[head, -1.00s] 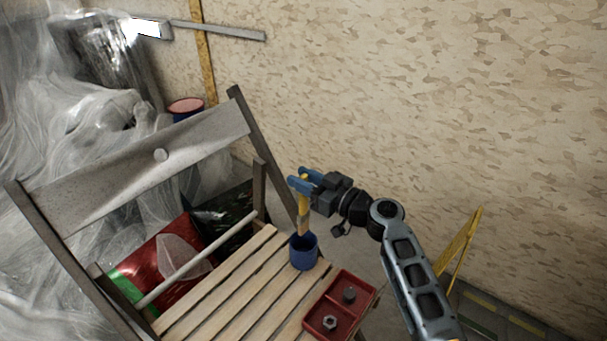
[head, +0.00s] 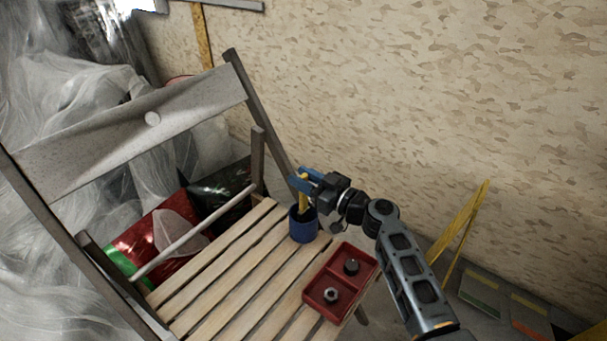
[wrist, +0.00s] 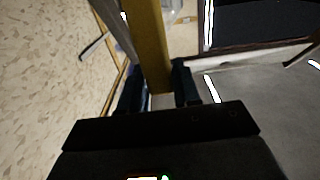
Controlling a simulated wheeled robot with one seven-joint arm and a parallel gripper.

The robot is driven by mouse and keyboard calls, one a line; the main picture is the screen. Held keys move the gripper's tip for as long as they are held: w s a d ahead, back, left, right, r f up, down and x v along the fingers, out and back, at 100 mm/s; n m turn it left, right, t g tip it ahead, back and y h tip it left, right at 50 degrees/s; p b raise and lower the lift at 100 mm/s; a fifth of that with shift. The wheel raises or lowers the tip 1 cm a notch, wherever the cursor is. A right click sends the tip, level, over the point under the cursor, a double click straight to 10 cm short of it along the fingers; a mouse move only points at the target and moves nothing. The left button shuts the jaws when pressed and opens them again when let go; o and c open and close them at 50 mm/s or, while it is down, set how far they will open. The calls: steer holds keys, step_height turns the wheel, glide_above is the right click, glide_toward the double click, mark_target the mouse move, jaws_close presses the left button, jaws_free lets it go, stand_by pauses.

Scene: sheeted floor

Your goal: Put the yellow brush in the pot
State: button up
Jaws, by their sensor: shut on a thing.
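The yellow brush (head: 303,196) is upright in the head view, its lower end hidden inside the blue pot's mouth. The blue pot (head: 304,228) stands on the wooden slatted chair (head: 232,283), near the back right corner of the seat. My gripper (head: 304,181) is just above the pot and shut on the upper part of the brush handle. In the wrist view the yellow handle (wrist: 152,45) runs between my two fingers (wrist: 158,88). I cannot tell whether the brush touches the pot's bottom.
The chair's grey backrest (head: 135,128) rises at the left. A patterned wall (head: 430,90) stands behind.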

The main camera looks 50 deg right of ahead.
steer(key=shift+f, duration=0.45)
steer(key=o, duration=1.1)
steer(key=s+b, duration=0.3)
steer(key=s, duration=0.7)
steer(key=shift+d, duration=0.15)
